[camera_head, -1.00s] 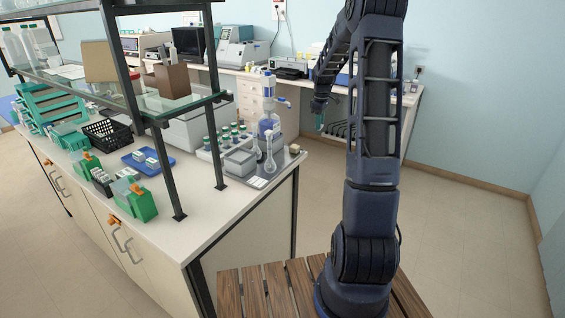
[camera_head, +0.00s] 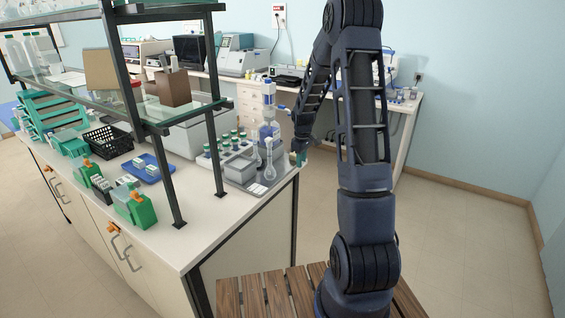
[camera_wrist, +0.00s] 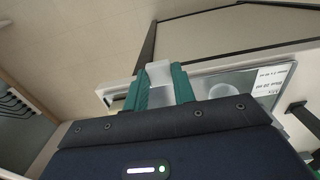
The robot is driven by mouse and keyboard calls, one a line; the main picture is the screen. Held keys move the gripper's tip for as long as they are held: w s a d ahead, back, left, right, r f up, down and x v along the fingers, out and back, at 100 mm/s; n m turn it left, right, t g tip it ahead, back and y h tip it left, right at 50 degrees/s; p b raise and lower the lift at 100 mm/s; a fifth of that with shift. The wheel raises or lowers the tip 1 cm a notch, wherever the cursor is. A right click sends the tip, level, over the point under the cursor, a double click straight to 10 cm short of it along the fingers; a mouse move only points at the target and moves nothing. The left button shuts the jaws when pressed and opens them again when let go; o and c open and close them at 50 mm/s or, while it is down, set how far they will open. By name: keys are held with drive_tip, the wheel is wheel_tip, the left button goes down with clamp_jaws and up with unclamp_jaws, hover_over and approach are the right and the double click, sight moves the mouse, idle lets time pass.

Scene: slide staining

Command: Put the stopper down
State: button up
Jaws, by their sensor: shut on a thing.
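My gripper (camera_head: 300,155) is at the right end of the bench top, beside the grey tray (camera_head: 279,176). In the wrist view its two teal fingers (camera_wrist: 161,88) are closed on a pale, whitish stopper (camera_wrist: 160,73). The stopper sticks out between the fingertips, over the bench edge area. In the head view the stopper is too small and covered to make out clearly. I cannot tell whether it touches the surface below.
Glass flasks (camera_head: 269,163), a dispenser bottle (camera_head: 268,125) and a grey box (camera_head: 238,163) stand close left of my gripper. A dark shelf post (camera_head: 216,150) stands further left. Open floor lies right.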

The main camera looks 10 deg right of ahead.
drive_tip(key=w+a, duration=0.6)
drive_tip(key=shift+w+a, duration=0.3)
drive_tip(key=shift+a, duration=0.05)
drive_tip(key=shift+w+a+f, duration=0.2)
drive_tip(key=shift+f, duration=1.5)
drive_tip(key=shift+f, duration=0.15)
drive_tip(key=o, duration=0.9)
drive_tip(key=shift+o, duration=0.2)
